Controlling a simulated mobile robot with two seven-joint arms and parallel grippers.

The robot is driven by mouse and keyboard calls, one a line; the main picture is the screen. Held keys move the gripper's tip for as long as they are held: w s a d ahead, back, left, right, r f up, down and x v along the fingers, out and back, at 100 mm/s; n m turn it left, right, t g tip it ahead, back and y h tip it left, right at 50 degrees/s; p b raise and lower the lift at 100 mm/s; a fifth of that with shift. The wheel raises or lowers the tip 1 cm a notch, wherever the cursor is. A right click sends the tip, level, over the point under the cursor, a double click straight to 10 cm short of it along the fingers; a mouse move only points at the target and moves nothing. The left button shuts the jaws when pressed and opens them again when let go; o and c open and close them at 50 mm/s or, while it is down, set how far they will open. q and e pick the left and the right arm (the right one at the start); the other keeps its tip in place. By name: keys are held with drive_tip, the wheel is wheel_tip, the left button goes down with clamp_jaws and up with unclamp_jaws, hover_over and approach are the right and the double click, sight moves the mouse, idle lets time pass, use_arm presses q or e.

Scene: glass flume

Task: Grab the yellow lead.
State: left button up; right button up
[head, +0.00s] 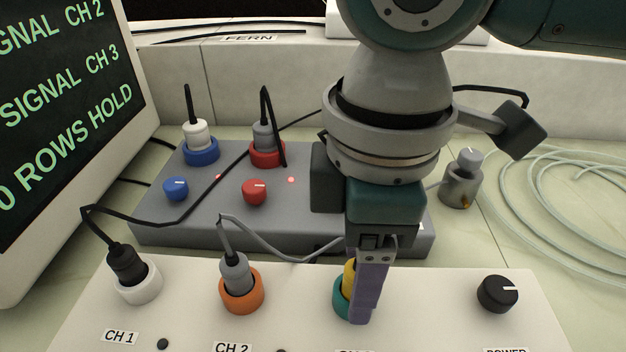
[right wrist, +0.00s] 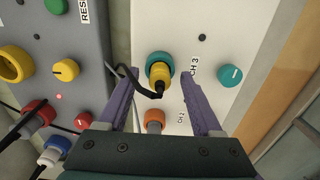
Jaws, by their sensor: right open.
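The yellow lead's plug (right wrist: 160,75) sits in a teal socket (right wrist: 158,57) by the CH 3 label on the white panel. Its dark cable bends off to the left in the right wrist view. In the head view only a sliver of the yellow plug (head: 349,276) shows, with the rest behind my right gripper (head: 365,312). My right gripper (right wrist: 157,76) is open, its two purple fingers on either side of the yellow plug, with visible gaps. My left gripper is in neither view.
A dark plug (head: 126,264) stands in CH 1 and a grey plug (head: 236,271) in CH 2, with cables arching above the panel. A black power knob (head: 498,294) is to the right. The grey box (head: 300,222) behind carries other plugs. A monitor (head: 60,110) stands at left.

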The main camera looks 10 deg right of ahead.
drive_tip(key=shift+f, duration=0.25)
clamp_jaws()
idle(0.3)
